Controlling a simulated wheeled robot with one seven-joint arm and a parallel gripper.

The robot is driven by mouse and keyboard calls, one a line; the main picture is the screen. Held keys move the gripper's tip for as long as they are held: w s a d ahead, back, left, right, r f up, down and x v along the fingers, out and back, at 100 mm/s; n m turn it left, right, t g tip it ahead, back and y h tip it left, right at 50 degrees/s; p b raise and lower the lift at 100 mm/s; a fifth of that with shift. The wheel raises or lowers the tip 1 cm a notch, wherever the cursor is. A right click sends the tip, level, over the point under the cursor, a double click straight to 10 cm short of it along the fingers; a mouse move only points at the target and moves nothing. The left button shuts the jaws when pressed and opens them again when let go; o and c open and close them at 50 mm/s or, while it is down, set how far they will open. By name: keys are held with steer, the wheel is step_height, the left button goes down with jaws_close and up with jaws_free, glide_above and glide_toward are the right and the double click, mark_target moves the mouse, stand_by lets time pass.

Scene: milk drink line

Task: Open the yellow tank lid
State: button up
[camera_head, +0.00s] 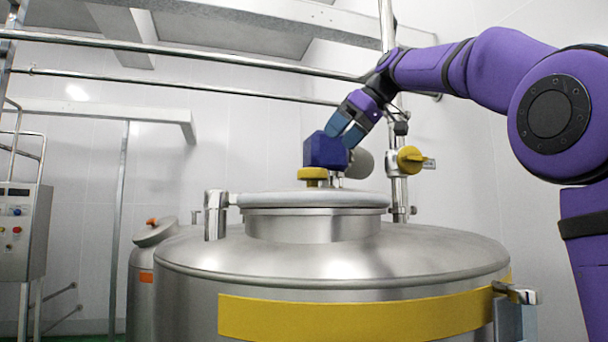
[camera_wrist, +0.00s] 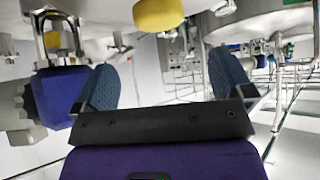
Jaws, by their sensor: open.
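The steel tank (camera_head: 420,262) with a yellow band (camera_head: 355,317) stands in front of me. Its round lid (camera_head: 313,199) lies flat and shut on the neck. A yellow knob (camera_head: 312,174) sits on top of the lid; what seems to be the same knob (camera_wrist: 157,14) is at the top of the wrist view. My gripper (camera_head: 343,132) is above the lid, near a dark blue box. In the wrist view my gripper (camera_wrist: 160,60) has its fingers wide apart with nothing between them. Contact with the box cannot be told.
The dark blue box (camera_head: 325,151) with a grey cylinder stands over the lid; it also shows at the left of the wrist view (camera_wrist: 60,95). A vertical pipe with a yellow valve (camera_head: 410,160) rises behind. Another tank (camera_head: 150,270) and a control cabinet (camera_head: 23,230) stand left.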

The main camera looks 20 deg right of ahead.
mark_target(312, 170)
steer(key=x, duration=1.1)
steer(key=shift+w+r, duration=0.1)
steer(key=c, duration=1.3)
